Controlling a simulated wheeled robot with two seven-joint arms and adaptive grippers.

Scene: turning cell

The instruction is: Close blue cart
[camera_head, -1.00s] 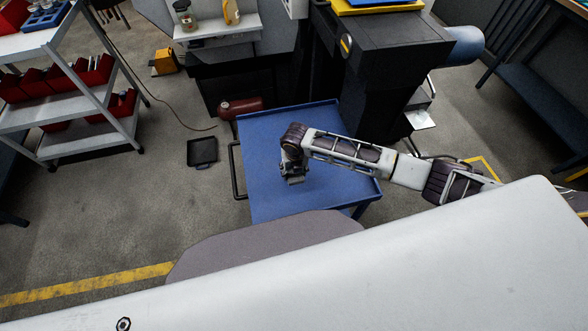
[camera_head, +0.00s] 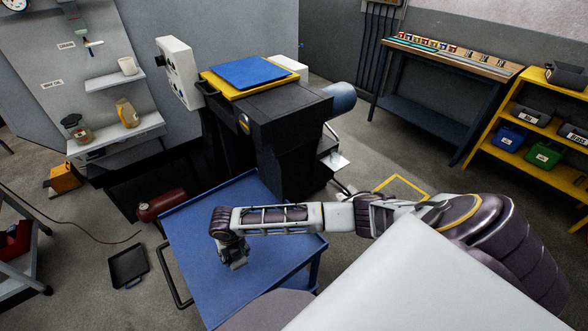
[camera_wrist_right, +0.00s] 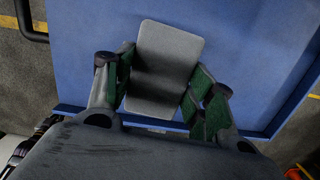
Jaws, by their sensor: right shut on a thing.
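The blue cart (camera_head: 190,250) stands in front of the dark machine, with a flat blue top, a low rim and a dark bar handle on its left side. My right gripper (camera_head: 237,258) is over the cart's top, its arm reaching in from the right. In the right wrist view, the gripper (camera_wrist_right: 162,72) is shut on a grey flat piece with rounded corners (camera_wrist_right: 165,50), its green-padded fingers on either side. The cart's blue surface (camera_wrist_right: 80,65) lies beneath. Whether the held piece touches the cart is unclear. My left gripper is out of view.
The dark machine (camera_head: 285,125) with a yellow-and-blue top stands directly behind the cart. A red cylinder (camera_head: 160,205) and a black tray (camera_head: 128,266) are on the floor to the left. Yellow shelves (camera_head: 545,140) and a workbench (camera_head: 420,105) stand at the right.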

